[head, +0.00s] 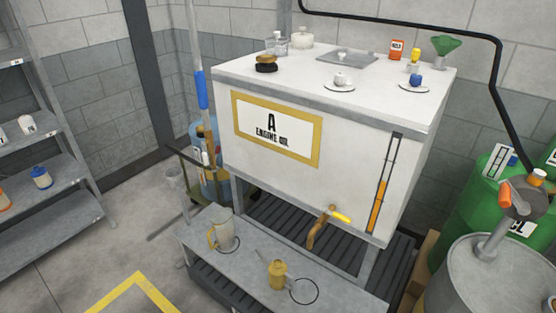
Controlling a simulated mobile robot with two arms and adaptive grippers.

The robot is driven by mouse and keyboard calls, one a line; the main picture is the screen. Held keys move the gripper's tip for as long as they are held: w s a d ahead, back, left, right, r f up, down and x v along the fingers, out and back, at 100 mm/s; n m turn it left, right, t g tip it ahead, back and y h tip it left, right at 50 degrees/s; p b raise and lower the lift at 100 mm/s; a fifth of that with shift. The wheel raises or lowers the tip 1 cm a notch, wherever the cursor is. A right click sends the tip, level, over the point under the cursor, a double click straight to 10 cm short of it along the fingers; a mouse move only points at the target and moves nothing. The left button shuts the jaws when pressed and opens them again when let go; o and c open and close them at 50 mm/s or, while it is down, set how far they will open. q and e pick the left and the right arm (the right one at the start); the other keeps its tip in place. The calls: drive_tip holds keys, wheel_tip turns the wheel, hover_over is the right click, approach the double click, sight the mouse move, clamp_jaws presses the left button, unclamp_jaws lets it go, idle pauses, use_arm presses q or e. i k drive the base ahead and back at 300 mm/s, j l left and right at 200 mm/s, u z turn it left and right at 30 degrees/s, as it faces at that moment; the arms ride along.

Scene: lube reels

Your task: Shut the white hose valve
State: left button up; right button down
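I cannot make out a white hose valve for certain in the head view. A brass tap (318,230) with a yellow lever (340,217) sticks out low on the front of the white engine oil tank (350,165). The tank's label (277,129) reads "A ENGINE OIL". A small white fitting (340,79) stands on a round plate on top of the tank. Neither of my grippers is in view.
A grey bench (245,263) below the tank holds a clear jug (222,232) and a brass can (278,274). Metal shelves (45,200) stand left. A grey drum (490,285) and green drums (470,225) crowd the right. Open floor lies at lower left.

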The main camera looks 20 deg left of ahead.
sight(204, 155)
drive_tip(key=u, duration=1.25)
